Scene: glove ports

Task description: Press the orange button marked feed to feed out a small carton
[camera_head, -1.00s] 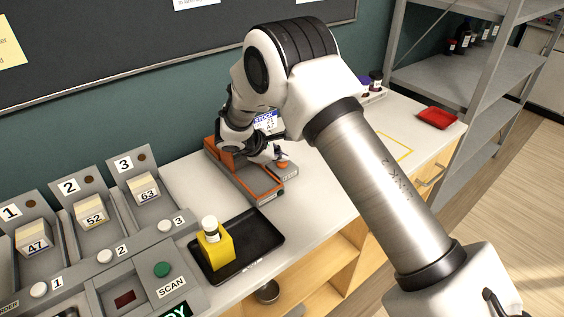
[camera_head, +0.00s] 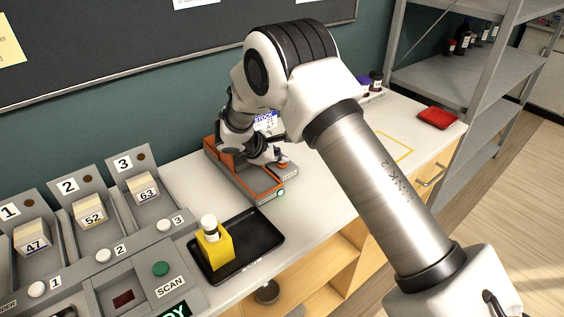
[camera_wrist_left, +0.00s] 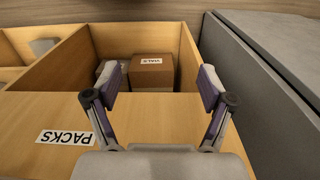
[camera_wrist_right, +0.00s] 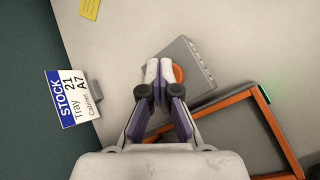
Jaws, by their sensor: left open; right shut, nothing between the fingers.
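The orange button (camera_wrist_right: 178,74) sits on a small grey box (camera_wrist_right: 197,66) on the bench, beside a grey unit with orange edges (camera_head: 240,170). My right gripper (camera_wrist_right: 159,70) is shut and empty, with its fingertips at the button and partly covering it in the right wrist view. In the head view the right gripper (camera_head: 281,158) is over the same box; whether the tips touch the button is unclear. A green light (camera_wrist_right: 265,94) glows on the unit's end. My left gripper (camera_wrist_left: 154,88) is open and empty.
A black tray (camera_head: 265,232) holds a yellow block with a white-capped bottle. Numbered dispensers (camera_head: 92,213) stand at the left. A STOCK card (camera_wrist_right: 72,97) stands near the button box. Below my left gripper is a wooden compartment with a VIALS box (camera_wrist_left: 152,72).

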